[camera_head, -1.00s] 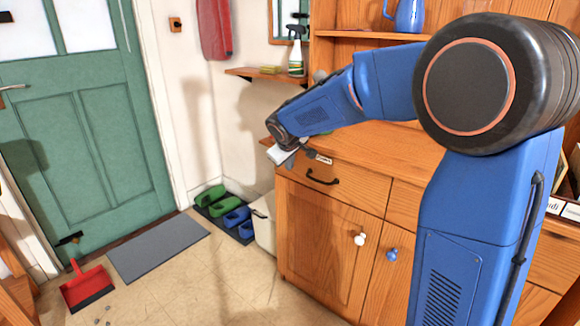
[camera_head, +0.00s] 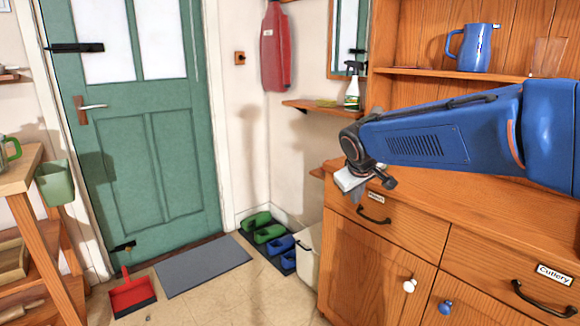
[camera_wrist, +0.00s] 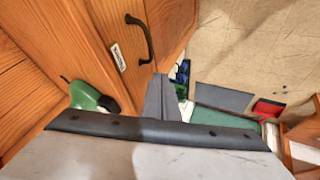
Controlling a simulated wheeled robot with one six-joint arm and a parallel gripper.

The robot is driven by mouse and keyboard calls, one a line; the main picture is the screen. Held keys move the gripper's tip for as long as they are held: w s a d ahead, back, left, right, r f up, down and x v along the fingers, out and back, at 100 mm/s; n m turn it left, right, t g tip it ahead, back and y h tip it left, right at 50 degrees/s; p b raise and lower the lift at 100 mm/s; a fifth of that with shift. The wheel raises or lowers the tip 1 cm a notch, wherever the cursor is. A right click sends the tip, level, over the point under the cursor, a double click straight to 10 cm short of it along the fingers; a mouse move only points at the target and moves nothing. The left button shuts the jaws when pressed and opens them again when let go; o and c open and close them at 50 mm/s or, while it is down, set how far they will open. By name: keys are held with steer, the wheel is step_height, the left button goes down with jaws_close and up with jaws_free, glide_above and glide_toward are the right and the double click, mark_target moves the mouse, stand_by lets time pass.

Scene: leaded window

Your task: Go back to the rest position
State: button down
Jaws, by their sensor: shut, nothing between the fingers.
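My gripper (camera_head: 360,193) is at the end of my blue arm, in front of the upper left drawer of the wooden dresser (camera_head: 370,262) in the head view. It is shut and empty. In the wrist view its closed dark fingers (camera_wrist: 165,100) point toward the drawer front and the floor beyond. The drawer, with a black handle (camera_wrist: 141,38) and a small label (camera_wrist: 118,57), is closed. My arm hides part of the dresser's counter.
A blue jug (camera_head: 475,48) stands on the dresser shelf. A spray bottle (camera_head: 352,88) stands on the small wall shelf. A green door (camera_head: 150,150), grey mat (camera_head: 203,266), red dustpan (camera_head: 132,296) and pairs of clogs (camera_head: 270,234) are to the left. The floor between is mostly clear.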

steer(key=s+d+f+m, duration=0.1)
steer(key=s+d+f, duration=0.1)
steer(key=s, duration=0.9)
steer(key=s+d+f+m+g+y, duration=0.1)
steer(key=s+f, duration=0.3)
steer(key=s, duration=0.7)
steer(key=s+d+f+m+g+y, duration=0.1)
steer(key=s+d+f+m, duration=0.1)
steer(key=s, duration=1)
steer(key=shift+d+f+m, duration=0.4)
steer(key=shift+d+f, duration=0.1)
steer(key=shift+f, duration=0.4)
